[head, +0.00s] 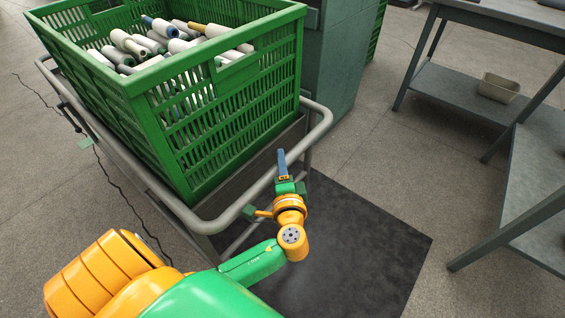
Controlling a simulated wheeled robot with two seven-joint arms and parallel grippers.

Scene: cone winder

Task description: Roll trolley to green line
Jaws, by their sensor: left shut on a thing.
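The trolley (320,125) has a grey tubular rail around its top and carries a green slatted crate (215,125). The crate holds many white bobbins, a few with blue or yellow parts. My left gripper (283,165) is at the near right part of the rail and shut on it; the exact contact is partly hidden by the gripper. My right gripper is out of view. A small green patch (86,143) shows beside the trolley's left side; I cannot tell whether it belongs to the green line. No longer green line shows on the floor.
A dark mat (370,250) lies on the floor right of the trolley. A grey-green cabinet (340,70) stands behind it. Grey tables (510,20) are at the right, with a beige bin (498,88) on a lower shelf. A black cable (125,205) runs along the floor at left.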

